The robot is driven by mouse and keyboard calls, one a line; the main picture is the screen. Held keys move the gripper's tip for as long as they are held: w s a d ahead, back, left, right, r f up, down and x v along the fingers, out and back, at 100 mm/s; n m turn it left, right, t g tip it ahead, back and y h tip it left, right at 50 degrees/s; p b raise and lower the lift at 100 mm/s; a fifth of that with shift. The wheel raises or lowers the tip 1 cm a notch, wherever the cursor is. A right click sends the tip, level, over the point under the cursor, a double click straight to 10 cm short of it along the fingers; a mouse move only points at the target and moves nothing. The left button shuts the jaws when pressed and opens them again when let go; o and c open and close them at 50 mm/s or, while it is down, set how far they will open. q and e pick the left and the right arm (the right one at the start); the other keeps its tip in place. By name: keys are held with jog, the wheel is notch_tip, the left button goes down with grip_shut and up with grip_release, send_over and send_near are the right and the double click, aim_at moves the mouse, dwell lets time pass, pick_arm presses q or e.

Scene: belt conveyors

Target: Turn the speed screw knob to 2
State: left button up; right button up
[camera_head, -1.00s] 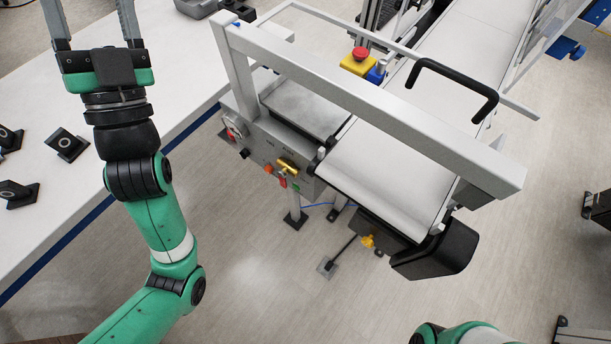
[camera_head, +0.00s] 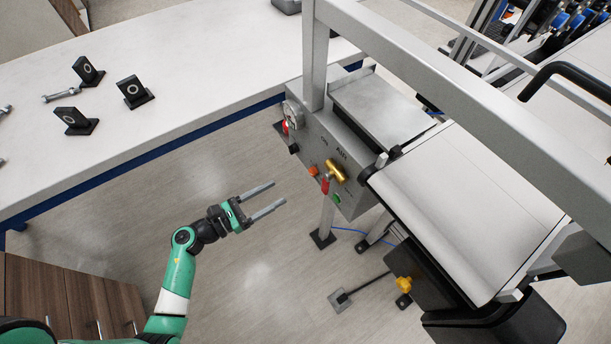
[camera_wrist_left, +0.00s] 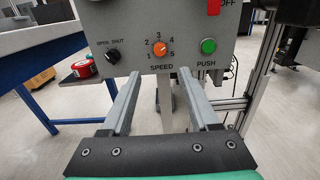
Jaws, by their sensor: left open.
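The orange speed screw knob (camera_wrist_left: 159,49) is on the grey control panel (camera_wrist_left: 190,20), inside a dial numbered 1 to 5 with SPEED below it. I cannot tell which number it points to. It also shows small in the head view (camera_head: 313,171). My left gripper (camera_head: 278,194) is open and empty, left of the panel and apart from it, its fingers pointing at the panel. In the left wrist view its fingers (camera_wrist_left: 160,76) stand either side of and below the knob. My right gripper is not in view.
A black OPEN/SHUT knob (camera_wrist_left: 113,56) and a green PUSH button (camera_wrist_left: 208,46) flank the speed knob. A yellow valve handle (camera_head: 335,172) sticks out of the panel. A white table (camera_head: 180,75) stands left; open floor lies below the gripper.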

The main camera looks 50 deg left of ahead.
aim_at(310, 173)
pick_arm(q)
jog(key=w, duration=0.3)
jog(key=w+d+b, duration=0.1)
jog(key=w, duration=0.3)
jog(key=w+d+b, duration=0.1)
jog(key=w, duration=0.2)
jog(key=shift+w+r, duration=0.1)
jog(key=shift+w, duration=0.3)
grip_shut()
